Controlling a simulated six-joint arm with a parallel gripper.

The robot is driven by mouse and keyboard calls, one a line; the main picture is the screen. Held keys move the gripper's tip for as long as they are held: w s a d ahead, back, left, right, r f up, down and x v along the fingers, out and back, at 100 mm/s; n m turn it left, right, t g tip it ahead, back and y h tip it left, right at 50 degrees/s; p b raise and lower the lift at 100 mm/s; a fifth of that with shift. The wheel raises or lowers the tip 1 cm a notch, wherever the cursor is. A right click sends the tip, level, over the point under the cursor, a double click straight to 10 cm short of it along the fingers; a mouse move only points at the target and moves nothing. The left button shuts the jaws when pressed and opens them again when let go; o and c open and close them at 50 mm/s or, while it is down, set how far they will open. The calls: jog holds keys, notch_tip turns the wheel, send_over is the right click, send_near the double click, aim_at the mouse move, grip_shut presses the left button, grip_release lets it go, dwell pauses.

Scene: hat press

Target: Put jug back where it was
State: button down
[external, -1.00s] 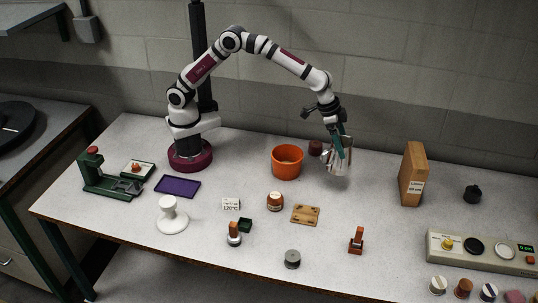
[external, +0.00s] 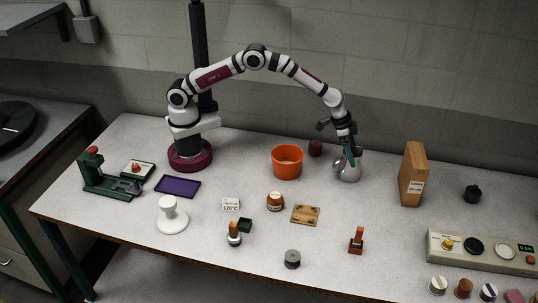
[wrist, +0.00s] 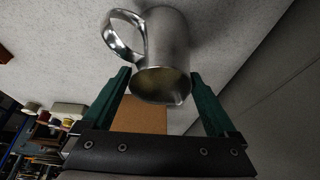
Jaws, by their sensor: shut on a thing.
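The jug (external: 347,170) is a shiny metal vessel with a loop handle, upright at the back of the table, right of the orange bucket. In the external view it appears to be at table level; I cannot tell for certain whether its base touches. My gripper (external: 350,153) is at the jug from above, with its green fingers on it. In the wrist view the jug (wrist: 165,50) lies between the two fingers (wrist: 160,85), its open mouth facing the camera and its handle to the left.
The orange bucket (external: 287,163) stands left of the jug, with a dark red pot (external: 316,148) behind. A wooden block (external: 412,174) stands to the right. A small wooden board (external: 305,215) lies in front.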

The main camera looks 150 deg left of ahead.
grip_release()
jog(key=shift+f, duration=0.1)
jog(key=v, duration=1.2)
jog(key=s+d+r+m+g+h, duration=0.1)
jog(key=d+r+m, duration=0.2)
jog(key=d, duration=0.9)
jog(key=s+d+r+m+h, duration=0.1)
jog(key=d+r+m, duration=0.2)
jog(key=d, duration=0.9)
jog(key=s+d+f+m+g, duration=0.2)
jog(key=s+d+m, duration=0.6)
jog(key=s+d, duration=0.8)
jog(key=s, duration=0.4)
jog(key=shift+f+m+y, duration=0.3)
jog(key=shift+f, duration=0.1)
